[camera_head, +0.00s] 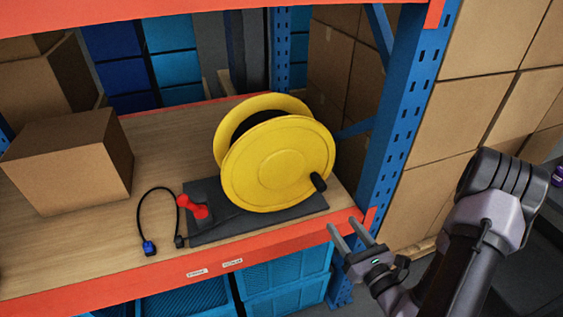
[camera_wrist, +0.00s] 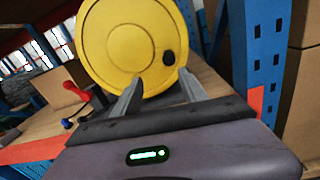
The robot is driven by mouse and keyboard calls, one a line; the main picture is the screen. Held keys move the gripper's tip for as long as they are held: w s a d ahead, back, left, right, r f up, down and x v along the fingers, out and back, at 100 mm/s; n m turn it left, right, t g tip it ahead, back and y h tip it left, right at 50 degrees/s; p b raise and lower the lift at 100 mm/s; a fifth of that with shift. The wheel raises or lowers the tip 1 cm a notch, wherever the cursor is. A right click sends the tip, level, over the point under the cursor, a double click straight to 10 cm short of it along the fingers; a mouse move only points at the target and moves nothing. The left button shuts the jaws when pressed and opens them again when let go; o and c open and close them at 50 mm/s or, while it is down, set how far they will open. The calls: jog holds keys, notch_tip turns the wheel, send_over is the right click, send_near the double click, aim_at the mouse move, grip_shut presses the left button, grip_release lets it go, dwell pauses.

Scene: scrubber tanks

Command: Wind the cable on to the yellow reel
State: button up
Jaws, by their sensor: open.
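The yellow reel (camera_head: 280,165) stands upright on a dark grey base plate (camera_head: 215,227) on the wooden shelf. A black crank knob (camera_head: 318,183) sticks out low on the right of its front disc. The reel also shows in the wrist view (camera_wrist: 125,45), with the knob (camera_wrist: 168,57) right of its centre. The black cable (camera_head: 152,192) loops on the shelf left of the base, with a blue plug (camera_head: 149,247) at its end. My gripper (camera_head: 352,233) is open and empty, in front of the shelf edge, below and right of the knob. In the wrist view its fingers (camera_wrist: 160,92) point toward the reel.
A red handle (camera_head: 195,207) stands at the base's left end. A cardboard box (camera_head: 70,160) sits on the shelf at left. The blue rack upright (camera_head: 398,130) and orange front beam (camera_head: 180,272) are close to my gripper.

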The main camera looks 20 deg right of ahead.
aim_at(323, 189)
jog(key=shift+m+h, duration=0.3)
jog(key=shift+m, duration=0.1)
jog(key=w, duration=0.5)
jog(key=w+b, duration=0.1)
jog(key=w, duration=0.5)
jog(key=w+b, duration=0.1)
jog(key=w, duration=0.4)
jog(key=shift+w+d+f, duration=0.4)
grip_shut()
